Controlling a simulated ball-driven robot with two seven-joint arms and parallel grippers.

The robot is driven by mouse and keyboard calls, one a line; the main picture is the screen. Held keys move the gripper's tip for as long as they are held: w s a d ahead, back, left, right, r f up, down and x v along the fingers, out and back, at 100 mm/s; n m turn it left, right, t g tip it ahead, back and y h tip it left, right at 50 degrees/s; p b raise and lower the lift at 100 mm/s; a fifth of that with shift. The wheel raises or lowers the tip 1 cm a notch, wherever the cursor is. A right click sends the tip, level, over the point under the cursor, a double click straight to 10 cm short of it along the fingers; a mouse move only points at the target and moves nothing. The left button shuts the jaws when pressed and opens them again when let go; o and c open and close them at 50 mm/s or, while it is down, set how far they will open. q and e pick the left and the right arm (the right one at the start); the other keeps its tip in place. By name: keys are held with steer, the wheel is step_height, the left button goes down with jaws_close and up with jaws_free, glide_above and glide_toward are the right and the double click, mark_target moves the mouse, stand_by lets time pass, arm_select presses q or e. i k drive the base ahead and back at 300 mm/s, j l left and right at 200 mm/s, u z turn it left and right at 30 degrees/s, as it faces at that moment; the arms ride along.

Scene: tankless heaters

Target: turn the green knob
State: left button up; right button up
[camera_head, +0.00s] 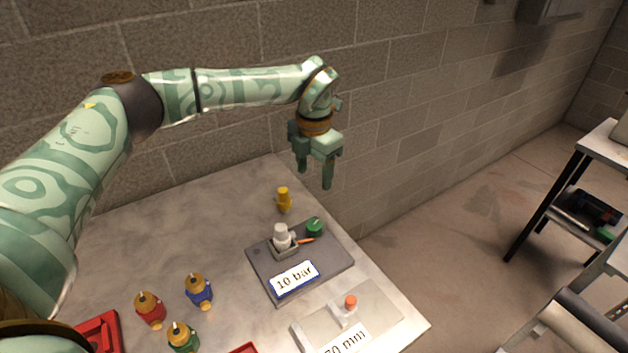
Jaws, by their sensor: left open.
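The green knob (314,227) sits at the far right corner of a dark grey panel (258,266) on the table. The panel also carries a white cylinder (281,236), a small orange pointer (305,241) and a label (294,278) reading "10 bar". My left gripper (315,184) is above the table's far edge, with its fingers pointing down. It is open and empty, above and behind the green knob and apart from it. My right gripper is not in view.
A yellow piece (283,199) stands behind the panel. Red (150,310), blue (199,292) and green (183,338) pieces stand at the front left. A light plate (375,309) with an orange-topped part lies in front right. A block wall (240,150) rises behind.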

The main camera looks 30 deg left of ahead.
mark_target(313, 226)
steer(key=k+l, duration=0.5)
steer(key=k, duration=0.2)
steer(key=k+l, duration=0.5)
steer(key=k, duration=0.15)
